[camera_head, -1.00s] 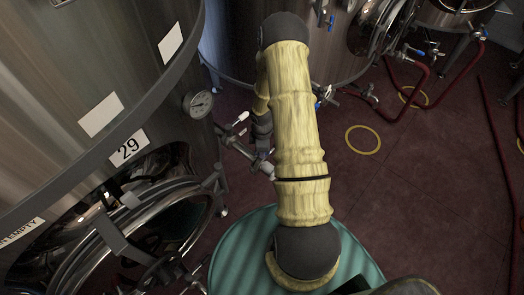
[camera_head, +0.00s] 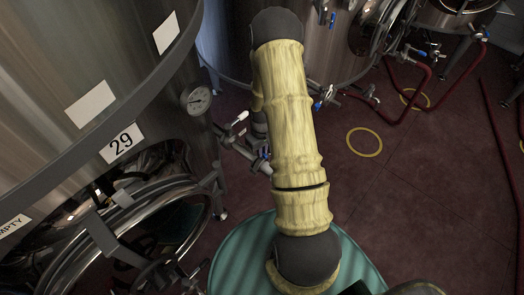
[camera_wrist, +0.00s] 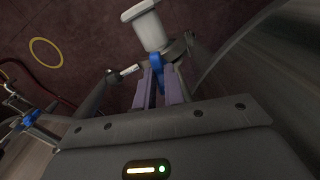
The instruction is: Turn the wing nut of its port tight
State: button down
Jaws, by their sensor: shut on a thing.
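In the wrist view, my gripper (camera_wrist: 160,85) has its two purple-grey fingers closed on a small blue piece (camera_wrist: 156,64), which looks like the wing nut. The blue piece sits at the base of a white cylindrical fitting (camera_wrist: 150,30) on the port. In the head view, the port's metal pipework (camera_head: 238,143) sticks out from the tank marked 29 (camera_head: 120,142), with a bit of blue at its right end. My arm hides most of the gripper there, and the turn of the nut cannot be made out.
A white-tipped lever (camera_head: 238,118) stands beside the port. A dial gauge (camera_head: 196,99) and an open round hatch (camera_head: 165,225) are on the tank. Another tank (camera_head: 340,50) stands behind. Red hoses (camera_head: 425,75) lie on the right; the floor around a yellow ring (camera_head: 364,142) is clear.

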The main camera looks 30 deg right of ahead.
jog(key=m+b, duration=0.1)
jog(key=m, duration=0.6)
jog(key=shift+w+b, duration=0.1)
jog(key=shift+b, duration=0.3)
jog(key=m, duration=0.7)
jog(key=c, duration=1.5)
grip_release()
jog(key=shift+r, duration=0.1)
notch_tip(320, 180, up, 17)
jog(key=shift+a+r+b, duration=0.1)
jog(key=shift+r+b, duration=0.05)
jog(key=shift+b, duration=0.5)
